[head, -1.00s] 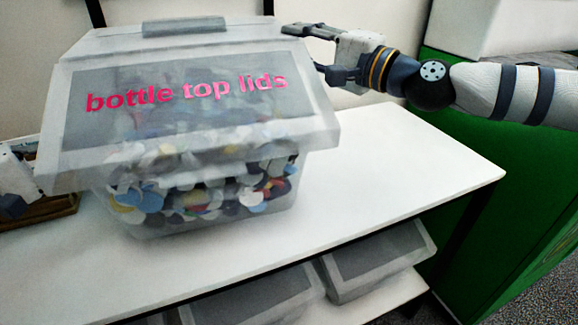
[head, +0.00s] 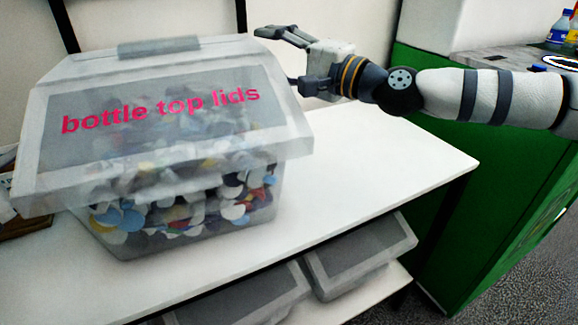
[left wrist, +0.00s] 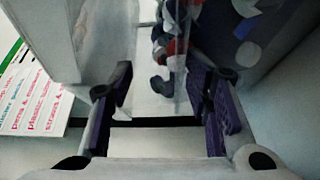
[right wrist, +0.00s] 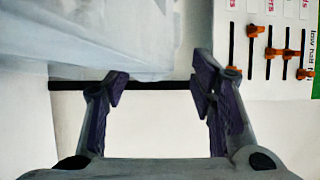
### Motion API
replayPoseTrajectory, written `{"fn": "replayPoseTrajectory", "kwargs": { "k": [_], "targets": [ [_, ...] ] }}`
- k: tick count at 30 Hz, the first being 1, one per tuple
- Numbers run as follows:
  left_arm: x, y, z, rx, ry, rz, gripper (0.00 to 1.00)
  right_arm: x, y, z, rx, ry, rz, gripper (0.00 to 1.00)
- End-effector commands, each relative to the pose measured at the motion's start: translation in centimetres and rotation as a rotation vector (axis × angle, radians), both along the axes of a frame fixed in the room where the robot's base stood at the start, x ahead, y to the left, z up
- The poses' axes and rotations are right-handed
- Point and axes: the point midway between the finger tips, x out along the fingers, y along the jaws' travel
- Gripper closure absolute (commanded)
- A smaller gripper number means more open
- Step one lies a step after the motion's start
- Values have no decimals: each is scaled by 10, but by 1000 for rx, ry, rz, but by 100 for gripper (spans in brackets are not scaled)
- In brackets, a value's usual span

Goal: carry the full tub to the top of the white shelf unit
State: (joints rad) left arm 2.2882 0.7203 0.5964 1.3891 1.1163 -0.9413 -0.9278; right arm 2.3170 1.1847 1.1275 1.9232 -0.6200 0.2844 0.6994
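The full tub (head: 150,185) is clear with a grey lid, pink "bottle top lids" lettering and many coloured lids inside. It stands upright at the left on the white shelf unit's top (head: 360,175), as far as I can tell resting on it. My right gripper (head: 272,58) is open at the tub's upper right side. In the right wrist view its fingers (right wrist: 160,85) are apart, with the tub's pale edge beyond them. My left gripper (left wrist: 158,95) is open at the tub's other side, with the clear wall and lids beyond its fingers. The tub hides it almost wholly in the head view.
Lower shelves hold grey-lidded tubs (head: 360,255). A green cabinet (head: 455,220) stands right of the shelf unit, with bottles (head: 562,30) on its top. A brown tray (head: 28,222) is partly hidden at the left. The shelf top right of the tub is bare.

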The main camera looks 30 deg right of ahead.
Motion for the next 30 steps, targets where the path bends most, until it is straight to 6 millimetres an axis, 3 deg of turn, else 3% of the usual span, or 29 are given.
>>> {"fn": "replayPoseTrajectory", "kwargs": {
  "k": [1, 13, 24, 30],
  "targets": [
    [-2, -4, -1, 1, 1, -10, 37, -2, 7, 0, -2, 4, 18, 50],
    [-3, 5, -4, 5, 5, -2, 35, -2, 4, 0, 0, 1, 11, 50],
    [-44, 86, -7, 6, 6, 5, 35, -1, 2, 0, 0, 0, 6, 50],
    [-55, 106, -8, 6, 7, 1, 35, -1, 2, 0, 1, 0, 4, 50]
  ]
}}
